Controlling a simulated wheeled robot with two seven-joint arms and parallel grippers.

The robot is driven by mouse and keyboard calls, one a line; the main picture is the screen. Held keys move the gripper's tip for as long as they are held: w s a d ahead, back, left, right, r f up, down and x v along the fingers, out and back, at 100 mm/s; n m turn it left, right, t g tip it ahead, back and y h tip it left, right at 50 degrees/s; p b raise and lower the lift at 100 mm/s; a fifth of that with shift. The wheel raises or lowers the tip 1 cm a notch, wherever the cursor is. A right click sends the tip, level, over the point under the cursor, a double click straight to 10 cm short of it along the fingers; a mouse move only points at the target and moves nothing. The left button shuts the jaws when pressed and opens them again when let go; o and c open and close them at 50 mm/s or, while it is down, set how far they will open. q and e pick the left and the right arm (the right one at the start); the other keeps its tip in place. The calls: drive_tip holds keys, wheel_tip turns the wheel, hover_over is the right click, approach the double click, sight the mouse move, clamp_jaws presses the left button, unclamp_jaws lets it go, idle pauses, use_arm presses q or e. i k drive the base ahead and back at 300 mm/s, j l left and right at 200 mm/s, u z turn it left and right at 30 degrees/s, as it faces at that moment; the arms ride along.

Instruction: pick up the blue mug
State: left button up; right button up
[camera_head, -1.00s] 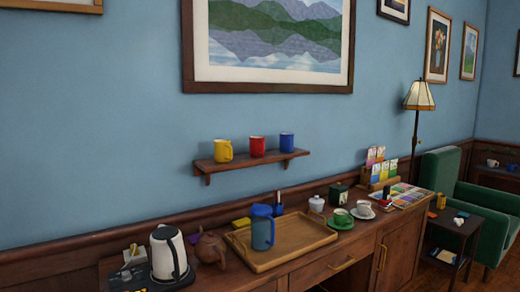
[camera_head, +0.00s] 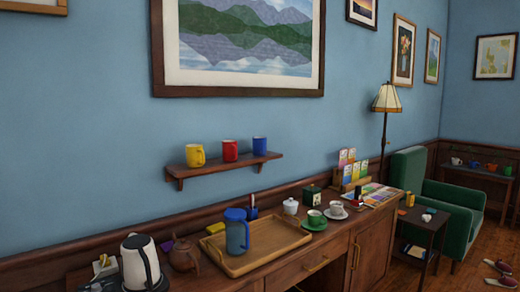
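The blue mug (camera_head: 259,146) stands upright at the right end of a small wooden wall shelf (camera_head: 226,167). A red mug (camera_head: 230,151) stands to its left, and a yellow mug (camera_head: 195,156) stands at the shelf's left end. A blue lidded pitcher (camera_head: 237,232) stands on a wooden tray on the cabinet below. Neither of my grippers shows in the head view.
Below the shelf, a long wooden cabinet (camera_head: 340,258) carries a kettle (camera_head: 141,262), a brown teapot (camera_head: 184,256), the tray (camera_head: 285,243), cups (camera_head: 314,219) and a card rack (camera_head: 349,175). A floor lamp (camera_head: 387,99) and green armchair (camera_head: 455,205) stand right.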

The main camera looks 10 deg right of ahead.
sight(259, 143)
drive_tip(key=l+u, duration=0.2)
drive_tip(key=u, duration=0.3)
drive_tip(key=i+l+u, duration=0.1)
drive_tip(key=u, duration=0.4)
drive_tip(key=l+u, duration=0.15)
drive_tip(key=l, duration=0.25)
drive_tip(key=l+u, duration=0.15)
drive_tip(key=l, duration=0.3)
drive_tip(key=k+l+u, duration=0.15)
drive_tip(key=l, duration=0.25)
drive_tip(key=l+u, duration=0.15)
drive_tip(key=l, duration=0.25)
drive_tip(key=k+l+u, duration=0.15)
drive_tip(key=l, duration=0.25)
drive_tip(key=k+l+u, duration=0.15)
drive_tip(key=l, duration=0.25)
